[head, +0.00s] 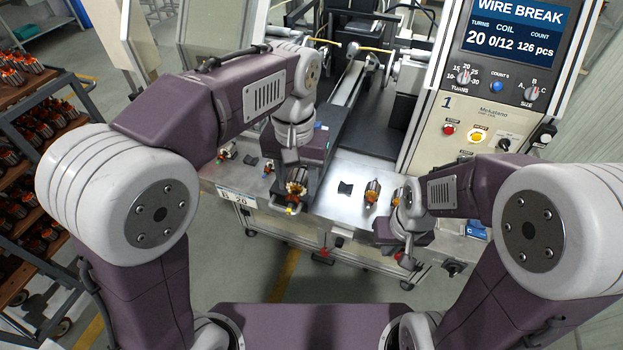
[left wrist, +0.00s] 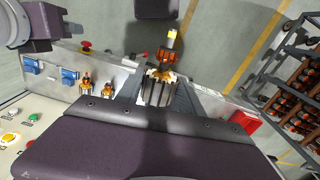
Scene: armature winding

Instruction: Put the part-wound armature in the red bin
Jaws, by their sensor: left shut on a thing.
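My left gripper (head: 294,183) is over the front edge of the metal bench and is shut on an armature (head: 296,190) with copper-orange windings. In the left wrist view the armature (left wrist: 158,92) sits between the two grey fingers, with its dark slotted core and orange winding showing. A red bin (left wrist: 246,121) shows in the left wrist view, right of the gripper at the bench's end. I cannot make out the bin in the head view. My right gripper (head: 402,236) hangs near the bench's front right; its fingertips are not clear.
Two other armatures (head: 371,193) (head: 398,196) stand on the bench (head: 335,205). Blue bins (left wrist: 70,76) line the bench edge. The control panel (head: 490,110) reads WIRE BREAK. A rack (head: 40,140) of armatures stands at the left. The floor in front is clear.

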